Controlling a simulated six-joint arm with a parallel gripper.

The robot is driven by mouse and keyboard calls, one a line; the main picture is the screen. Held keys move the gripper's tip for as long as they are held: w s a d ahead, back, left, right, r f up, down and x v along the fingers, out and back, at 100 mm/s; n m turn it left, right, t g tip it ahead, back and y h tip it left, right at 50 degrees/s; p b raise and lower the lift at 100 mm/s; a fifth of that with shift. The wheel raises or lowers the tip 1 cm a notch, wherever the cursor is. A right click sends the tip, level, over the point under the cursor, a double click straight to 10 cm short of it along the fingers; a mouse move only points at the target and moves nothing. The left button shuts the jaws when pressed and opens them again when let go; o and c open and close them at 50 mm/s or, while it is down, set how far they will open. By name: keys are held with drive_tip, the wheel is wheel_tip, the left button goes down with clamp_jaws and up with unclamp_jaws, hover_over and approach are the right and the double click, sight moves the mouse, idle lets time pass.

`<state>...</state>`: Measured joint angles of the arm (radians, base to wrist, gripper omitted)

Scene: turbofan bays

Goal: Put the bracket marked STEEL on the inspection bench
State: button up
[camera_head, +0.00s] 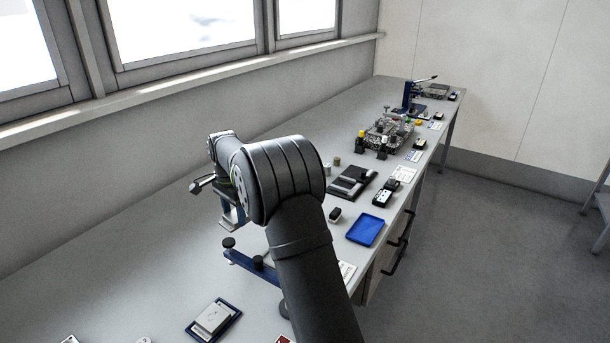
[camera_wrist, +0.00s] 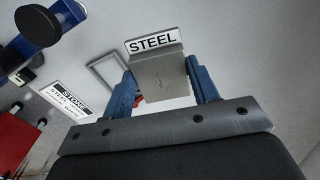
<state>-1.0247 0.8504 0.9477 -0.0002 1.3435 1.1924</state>
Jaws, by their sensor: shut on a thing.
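The grey metal bracket (camera_wrist: 158,78) carries a white label that reads STEEL in the wrist view. My gripper (camera_wrist: 163,88) is shut on it, with one blue finger at each side, and the label faces the camera. Only part of the gripper shows there, and I cannot clearly make out the bracket. A long grey bench (camera_head: 175,235) runs under the windows; no sign that I can read names it the inspection bench.
A blue stand with black knobs (camera_head: 243,260) is close to my gripper. A blue tray (camera_head: 366,229), a black fixture (camera_head: 352,182) and a grey block on a blue base (camera_head: 213,318) lie on the bench. A printed card (camera_wrist: 66,98) shows in the wrist view.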

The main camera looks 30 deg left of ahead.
drive_tip(key=n, duration=0.2)
approach(207, 262)
wheel_tip(207, 262, down, 6)
drive_tip(key=shift+r, duration=0.1)
idle(0.4)
drive_tip(key=o, duration=1.3)
wheel_tip(207, 262, up, 12)
